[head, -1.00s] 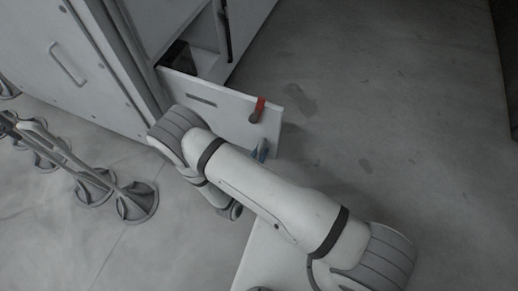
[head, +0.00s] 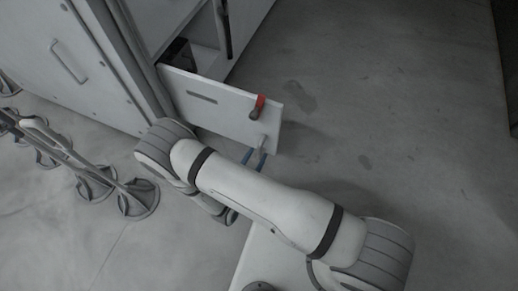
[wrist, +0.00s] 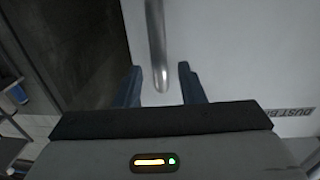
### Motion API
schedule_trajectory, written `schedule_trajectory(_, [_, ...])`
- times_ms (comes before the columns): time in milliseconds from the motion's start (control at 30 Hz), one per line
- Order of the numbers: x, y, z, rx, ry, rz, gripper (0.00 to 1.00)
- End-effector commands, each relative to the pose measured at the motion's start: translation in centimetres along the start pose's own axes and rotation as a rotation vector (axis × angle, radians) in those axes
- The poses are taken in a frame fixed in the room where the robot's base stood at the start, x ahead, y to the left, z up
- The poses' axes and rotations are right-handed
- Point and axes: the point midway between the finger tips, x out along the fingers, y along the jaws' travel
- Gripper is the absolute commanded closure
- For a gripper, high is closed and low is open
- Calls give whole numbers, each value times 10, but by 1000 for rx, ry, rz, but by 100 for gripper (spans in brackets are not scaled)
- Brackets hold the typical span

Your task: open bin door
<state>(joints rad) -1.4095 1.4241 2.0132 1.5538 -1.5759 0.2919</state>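The bin door (head: 225,112) is a white panel standing swung out from the cabinet, with a gap into the dark interior behind it. It carries a red-topped latch (head: 257,107) near its free edge and a small metal handle (head: 262,141) below. My gripper (head: 255,158) is at the handle, its blue fingers apart. In the wrist view, my gripper (wrist: 161,85) is open, with the curved end of the metal handle (wrist: 158,50) between the fingers, with space on both sides. A door label (wrist: 288,112) reading "DUST B" is partly cut off.
The white cabinet (head: 50,35) with a second handle (head: 68,62) stands at left. Several grey suction-cup-like feet on a metal frame (head: 85,165) stand on the floor at lower left. The grey floor (head: 400,120) right of the door is clear.

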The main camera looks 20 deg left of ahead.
Motion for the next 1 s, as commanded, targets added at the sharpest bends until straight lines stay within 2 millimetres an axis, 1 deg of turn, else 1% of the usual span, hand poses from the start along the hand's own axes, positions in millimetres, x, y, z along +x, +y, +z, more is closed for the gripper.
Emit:
schedule_trajectory(33, [-9, -1, -2, 0, 0, -6, 64])
schedule_trajectory(100, [-20, 0, -2, -1, -1, -4, 64])
schedule_trajectory(200, [-31, 0, -1, -1, 0, -2, 64])
schedule_trajectory(333, [-41, 0, -1, -1, 0, 0, 64])
schedule_trajectory(500, [-44, 1, 0, -1, -1, 3, 64])
schedule_trajectory(1000, [-44, 1, 0, -1, 0, 3, 64])
